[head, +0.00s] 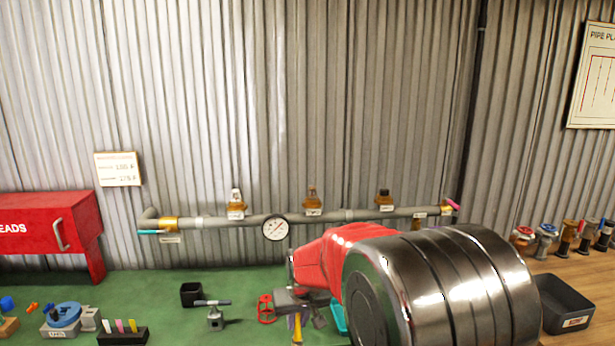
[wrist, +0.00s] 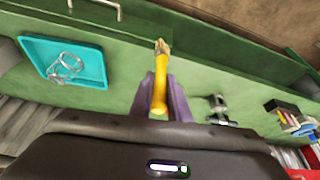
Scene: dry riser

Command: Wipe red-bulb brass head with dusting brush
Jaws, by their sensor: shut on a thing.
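My gripper (head: 300,303) is low over the green bench in the head view, in front of the pipe. In the wrist view its fingers (wrist: 160,98) are shut on a yellow-handled brush (wrist: 160,82) with a tan tip pointing away from the camera. The handle also shows below the gripper in the head view. Three brass heads sit along the grey pipe: a left one with a pale top (head: 236,207), a middle one with a reddish-brown top (head: 312,203) and a right one with a dark top (head: 384,201). Their bulb colours are too small to tell surely. The brush is apart from them.
A gauge (head: 275,228) hangs on the pipe. A black cup (head: 191,294), a grey fixture (head: 215,318) and a red handwheel (head: 266,308) stand left of my gripper. A teal tray (wrist: 100,72) holds wire rings. A black bin (head: 565,302) and several fittings are far right.

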